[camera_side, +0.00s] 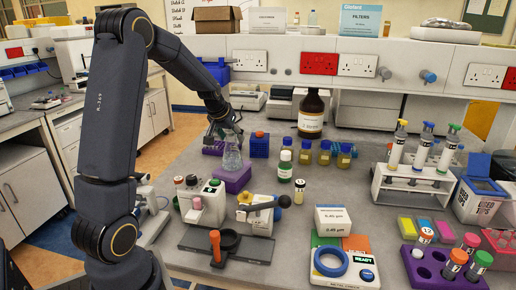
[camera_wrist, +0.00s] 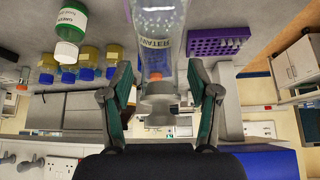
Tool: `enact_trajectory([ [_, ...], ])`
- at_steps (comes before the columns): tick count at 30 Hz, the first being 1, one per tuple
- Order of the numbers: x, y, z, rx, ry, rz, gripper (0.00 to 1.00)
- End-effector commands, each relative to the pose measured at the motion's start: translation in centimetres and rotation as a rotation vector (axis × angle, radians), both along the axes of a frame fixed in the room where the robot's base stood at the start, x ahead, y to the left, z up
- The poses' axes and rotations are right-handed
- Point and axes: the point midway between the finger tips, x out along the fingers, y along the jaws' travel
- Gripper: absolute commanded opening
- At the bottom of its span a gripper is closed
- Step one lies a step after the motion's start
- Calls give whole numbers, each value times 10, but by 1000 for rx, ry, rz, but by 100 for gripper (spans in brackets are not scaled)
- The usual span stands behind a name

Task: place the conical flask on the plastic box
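The clear conical flask (camera_side: 232,159) stands upright in the side view, its base at the top of a purple plastic box (camera_side: 235,180). Whether it bears fully on the box is hard to tell. My gripper (camera_side: 224,134) is at the flask's top, pointing along it. In the wrist view, which is upside down, the flask (camera_wrist: 160,35) hangs between the two fingers of my gripper (camera_wrist: 163,100). The fingers are apart, with gaps beside the neck and rim. The flask's base is cut off there.
A purple rack (camera_side: 213,148) is behind left and a blue box (camera_side: 260,147) behind right. Lab devices (camera_side: 203,203) stand in front. A brown bottle (camera_side: 311,115) is further back.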

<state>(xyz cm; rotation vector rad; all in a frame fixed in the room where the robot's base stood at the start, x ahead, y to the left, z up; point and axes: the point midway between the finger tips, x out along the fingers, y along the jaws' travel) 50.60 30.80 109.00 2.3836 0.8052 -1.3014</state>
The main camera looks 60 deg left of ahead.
Motion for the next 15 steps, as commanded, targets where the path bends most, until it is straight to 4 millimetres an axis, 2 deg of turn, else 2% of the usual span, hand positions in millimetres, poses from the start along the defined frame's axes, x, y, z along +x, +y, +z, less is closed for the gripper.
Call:
enact_trajectory([
  [9, 0, 0, 3, 1, -2, 0, 62],
  [15, -12, -10, 29, 2, -4, -1, 62],
])
